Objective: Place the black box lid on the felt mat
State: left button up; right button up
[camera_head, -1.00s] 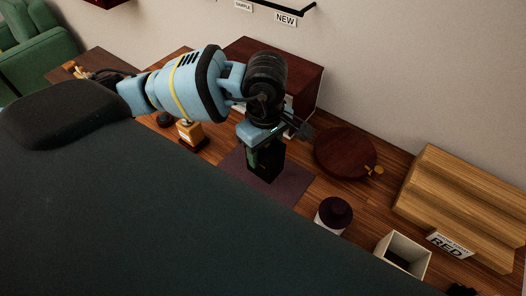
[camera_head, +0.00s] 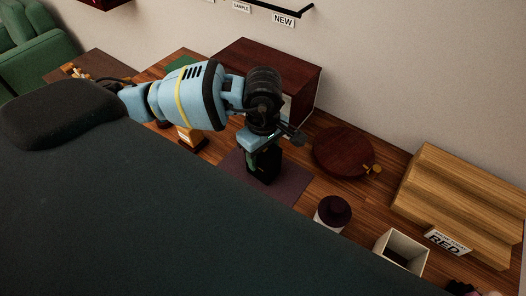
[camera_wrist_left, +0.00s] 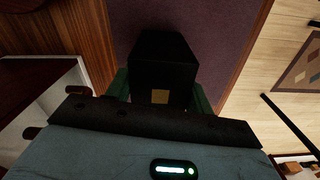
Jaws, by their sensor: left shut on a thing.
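The black box lid (camera_head: 265,168) is a tall dark block, upright in the grip of my left gripper (camera_head: 254,156). In the left wrist view the black lid (camera_wrist_left: 163,62) shows a small gold square, with the gripper's green fingers (camera_wrist_left: 160,92) on either side of it. The purple felt mat (camera_head: 288,190) lies flat under the lid on the wooden table. It also fills the upper middle of the left wrist view (camera_wrist_left: 220,30). I cannot tell whether the lid's underside touches the mat. My right gripper is not recognisable in any view.
A round dark-red board (camera_head: 342,150) lies right of the mat. A white jar with a dark top (camera_head: 333,210) and an open white box (camera_head: 402,250) stand nearer. A wooden stepped stand (camera_head: 465,195) is at the right; a red-brown cabinet (camera_head: 275,62) stands behind.

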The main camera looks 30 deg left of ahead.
pick_arm(q)
jog(key=o, duration=1.5)
jog(key=shift+f, duration=0.1)
notch_tip(320, 180, up, 12)
jog(key=shift+r, duration=0.2)
